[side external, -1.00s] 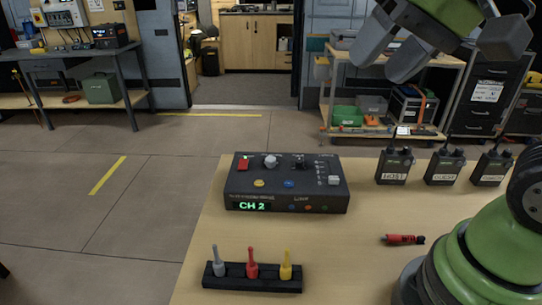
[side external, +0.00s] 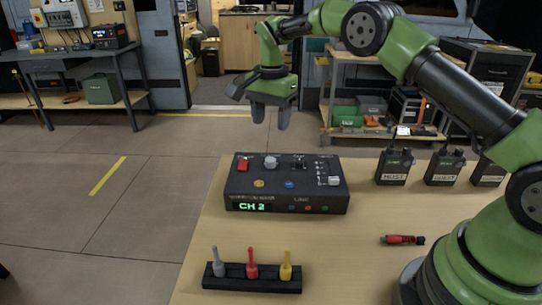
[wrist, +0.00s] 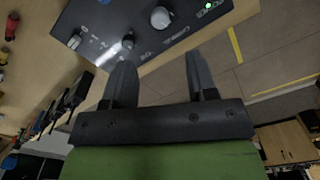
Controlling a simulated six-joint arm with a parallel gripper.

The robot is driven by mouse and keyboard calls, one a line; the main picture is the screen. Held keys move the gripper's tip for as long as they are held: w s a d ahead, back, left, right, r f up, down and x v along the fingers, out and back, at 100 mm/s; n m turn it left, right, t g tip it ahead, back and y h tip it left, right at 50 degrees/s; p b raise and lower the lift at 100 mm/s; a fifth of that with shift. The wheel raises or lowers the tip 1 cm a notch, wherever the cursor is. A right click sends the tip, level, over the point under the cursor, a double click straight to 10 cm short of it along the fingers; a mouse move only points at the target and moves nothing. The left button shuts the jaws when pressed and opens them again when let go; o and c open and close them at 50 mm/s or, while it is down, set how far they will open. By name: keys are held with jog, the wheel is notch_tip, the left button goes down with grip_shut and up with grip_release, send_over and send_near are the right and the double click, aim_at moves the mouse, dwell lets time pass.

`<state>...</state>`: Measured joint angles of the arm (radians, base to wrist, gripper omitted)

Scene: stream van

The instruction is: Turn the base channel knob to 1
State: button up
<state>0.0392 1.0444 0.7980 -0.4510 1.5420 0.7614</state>
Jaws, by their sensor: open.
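The base station (side external: 287,185) is a dark box on the table, with a green display (side external: 250,206) reading CH 2. A light grey round knob (side external: 270,162) sits on its top near the back, right of a red switch (side external: 243,164). The knob also shows in the wrist view (wrist: 160,17), near a lit green lamp (wrist: 208,5). My gripper (side external: 270,122) hangs above and behind the box with its fingers pointing down, apart from the knob. In the wrist view my gripper (wrist: 157,72) has its two fingers spread and nothing between them.
Several handheld radios (side external: 395,167) stand at the table's right. A red tool (side external: 402,240) lies in front of them. A black rack (side external: 252,278) holds grey, red and yellow pegs at the front. The table between box and rack is clear.

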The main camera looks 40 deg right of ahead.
aim_at(271, 159)
notch_tip(271, 159, down, 10)
jog(key=shift+f, duration=0.1)
dwell(0.4)
jog(key=c, duration=0.9)
